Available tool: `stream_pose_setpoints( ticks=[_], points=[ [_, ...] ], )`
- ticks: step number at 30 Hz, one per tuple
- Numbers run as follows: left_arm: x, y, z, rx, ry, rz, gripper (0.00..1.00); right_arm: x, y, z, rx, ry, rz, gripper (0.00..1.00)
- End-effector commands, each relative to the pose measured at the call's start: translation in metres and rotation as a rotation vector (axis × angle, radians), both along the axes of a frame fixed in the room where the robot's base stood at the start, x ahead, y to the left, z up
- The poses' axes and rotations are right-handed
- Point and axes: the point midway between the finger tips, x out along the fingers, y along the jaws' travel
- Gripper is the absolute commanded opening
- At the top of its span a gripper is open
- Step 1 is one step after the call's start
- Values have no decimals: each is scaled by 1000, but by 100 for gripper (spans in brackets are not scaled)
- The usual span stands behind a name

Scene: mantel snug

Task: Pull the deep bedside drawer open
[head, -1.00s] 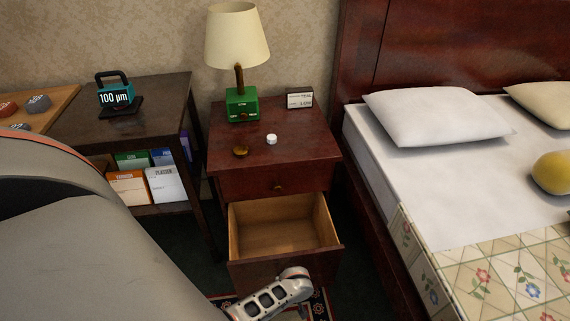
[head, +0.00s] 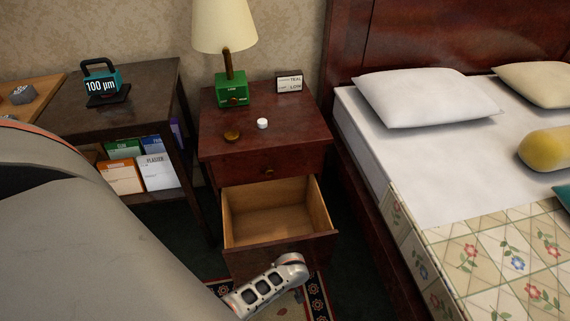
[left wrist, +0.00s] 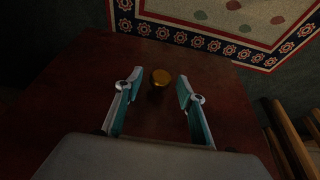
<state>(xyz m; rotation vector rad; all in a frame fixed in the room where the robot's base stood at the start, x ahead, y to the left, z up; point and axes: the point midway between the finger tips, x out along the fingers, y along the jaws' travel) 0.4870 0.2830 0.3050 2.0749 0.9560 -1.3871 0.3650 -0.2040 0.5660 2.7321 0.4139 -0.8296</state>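The bedside cabinet (head: 208,142) is dark red wood. Its deep lower drawer (head: 237,239) is pulled well out, with a pale wooden inside that looks empty. A grey part of my left arm is in front of the drawer front in the head view; the fingers are hidden there. In the left wrist view my left gripper (left wrist: 159,94) is open, its two teal-lined fingers apart. A round brass knob (left wrist: 160,77) on the dark red panel shows between and just beyond the fingertips. I see no finger touching it. My right gripper is not in view.
The upper drawer (head: 290,164) is shut. A lamp (head: 225,25) with a green base, a small sign (head: 289,81), a white cap (head: 262,123) and a brown disc (head: 232,136) stand on the cabinet. The bed (head: 400,160) is close on the right, a dark side table (head: 150,90) on the left.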

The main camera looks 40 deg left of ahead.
Motion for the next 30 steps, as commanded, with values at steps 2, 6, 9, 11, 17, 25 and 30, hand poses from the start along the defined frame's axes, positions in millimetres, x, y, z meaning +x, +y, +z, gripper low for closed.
stream_pose_setpoints(
  ticks=[2, 6, 9, 11, 17, 25, 30],
  points=[
    [-2, -3, 4, -3, -1, 1, 39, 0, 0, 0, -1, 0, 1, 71],
    [-6, -8, 19, -4, -2, 2, 39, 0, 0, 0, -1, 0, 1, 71],
    [-9, -12, 31, -5, -3, 2, 39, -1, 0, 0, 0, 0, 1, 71],
    [-11, -15, 39, -5, -1, 3, 39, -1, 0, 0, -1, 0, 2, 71],
    [-16, -20, 59, -2, -1, 1, 39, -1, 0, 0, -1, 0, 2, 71],
    [-19, -21, 67, -1, 1, 0, 39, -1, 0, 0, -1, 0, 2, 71],
    [-19, -21, 67, -1, 1, 0, 39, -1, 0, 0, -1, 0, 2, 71]
  ],
)
